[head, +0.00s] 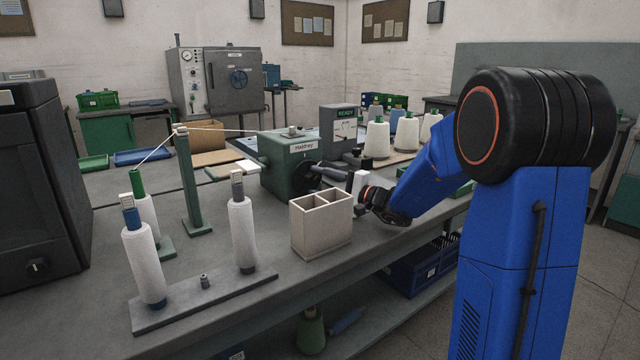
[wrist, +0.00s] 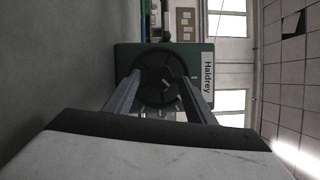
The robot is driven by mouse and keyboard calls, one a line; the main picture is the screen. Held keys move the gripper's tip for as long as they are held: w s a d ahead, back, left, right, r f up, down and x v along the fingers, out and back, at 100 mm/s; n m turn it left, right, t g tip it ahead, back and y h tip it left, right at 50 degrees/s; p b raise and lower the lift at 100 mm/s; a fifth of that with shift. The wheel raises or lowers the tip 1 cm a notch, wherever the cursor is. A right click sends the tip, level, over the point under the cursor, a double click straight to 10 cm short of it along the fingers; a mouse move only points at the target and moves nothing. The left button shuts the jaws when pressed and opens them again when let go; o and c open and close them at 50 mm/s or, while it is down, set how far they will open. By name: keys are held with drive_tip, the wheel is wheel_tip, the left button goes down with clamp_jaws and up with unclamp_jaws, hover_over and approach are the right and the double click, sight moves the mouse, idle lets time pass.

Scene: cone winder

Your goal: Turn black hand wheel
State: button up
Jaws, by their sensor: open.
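The black hand wheel (head: 308,179) is on the side of a green machine (head: 286,178) labelled "Haldrey", facing my arm. In the wrist view the wheel (wrist: 160,72) shows face-on against the green housing (wrist: 124,62). My gripper (wrist: 160,78) is open, its two grey fingers reaching toward the wheel, one on each side of its face. In the head view my gripper (head: 326,177) is level with the wheel and right in front of it. Whether the fingertips touch the wheel I cannot tell. The lower part of the wheel is hard to see in the head view.
A beige divided box (head: 321,226) stands on the bench just in front of my gripper. White yarn cones (head: 376,139) stand behind. A rack with two white spools (head: 243,234) is at the left front. A green thread post (head: 189,180) stands left of the machine.

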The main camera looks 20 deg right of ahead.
drive_tip(key=shift+v, duration=3.8)
